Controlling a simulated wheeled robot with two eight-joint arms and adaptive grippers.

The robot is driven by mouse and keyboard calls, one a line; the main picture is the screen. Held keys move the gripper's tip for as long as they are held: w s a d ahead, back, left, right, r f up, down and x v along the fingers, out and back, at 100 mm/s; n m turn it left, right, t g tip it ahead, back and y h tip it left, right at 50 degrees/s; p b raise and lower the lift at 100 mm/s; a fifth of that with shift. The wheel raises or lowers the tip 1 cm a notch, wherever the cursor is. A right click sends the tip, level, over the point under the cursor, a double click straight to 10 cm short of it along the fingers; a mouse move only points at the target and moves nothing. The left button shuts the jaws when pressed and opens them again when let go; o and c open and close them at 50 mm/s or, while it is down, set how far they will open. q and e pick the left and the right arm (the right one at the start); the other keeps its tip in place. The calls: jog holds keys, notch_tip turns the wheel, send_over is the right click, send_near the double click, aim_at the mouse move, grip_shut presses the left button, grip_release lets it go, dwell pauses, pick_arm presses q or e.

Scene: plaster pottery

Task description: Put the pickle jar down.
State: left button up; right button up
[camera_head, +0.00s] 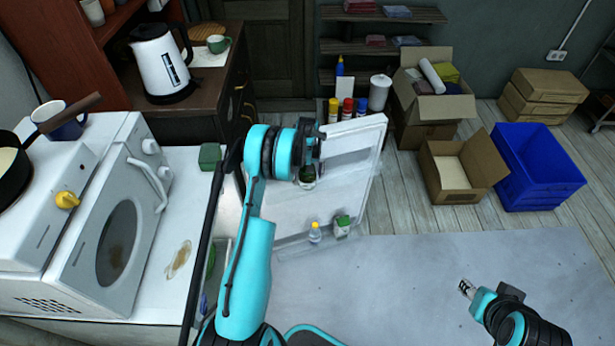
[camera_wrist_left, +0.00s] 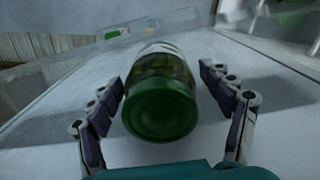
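The pickle jar (camera_wrist_left: 161,108) has a green lid and dark green contents. In the left wrist view it lies between the two fingers of my left gripper (camera_wrist_left: 162,77), lid towards the camera. The fingers are spread, with a gap visible on each side of the jar. Whether the jar rests on a surface is unclear. My right gripper (camera_head: 466,288) is low at the right, over the floor, too small to read.
A small bottle (camera_head: 315,233) and a carton (camera_head: 341,227) stand at the door's lower shelf. A white oven (camera_head: 95,215) and a kettle (camera_head: 160,65) are at the left. Cardboard boxes (camera_head: 463,165) and a blue crate (camera_head: 540,165) stand at the right. The grey floor in front is clear.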

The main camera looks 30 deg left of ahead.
pick_arm(q)
jog(key=shift+r, duration=0.1)
jog(key=shift+r+p, duration=0.3)
notch_tip(320, 180, up, 12)
jog(key=p, duration=0.3)
jog(key=shift+f+p, duration=0.25)
jog(key=shift+p, duration=0.15)
jog(key=s+d+r+m+t, duration=0.2)
jog(key=s+d+r, duration=0.35)
jog(key=r, duration=0.45)
jog(key=s+d+r+m+t, duration=0.15)
jog(key=s+d+r, duration=0.25)
jog(key=d+r, duration=0.45)
jog(key=s+d+r+m+t, duration=0.1)
jog(key=s+d+m+t, duration=0.1)
jog(key=s, duration=0.7)
jog(key=s+d+r+m+t, duration=0.1)
jog(key=s+d+m, duration=0.3)
jog(key=s, duration=0.6)
jog(key=shift+s+d+r+t, duration=0.15)
jog(key=shift+d+r+t, duration=0.25)
jog(key=shift+d, duration=0.35)
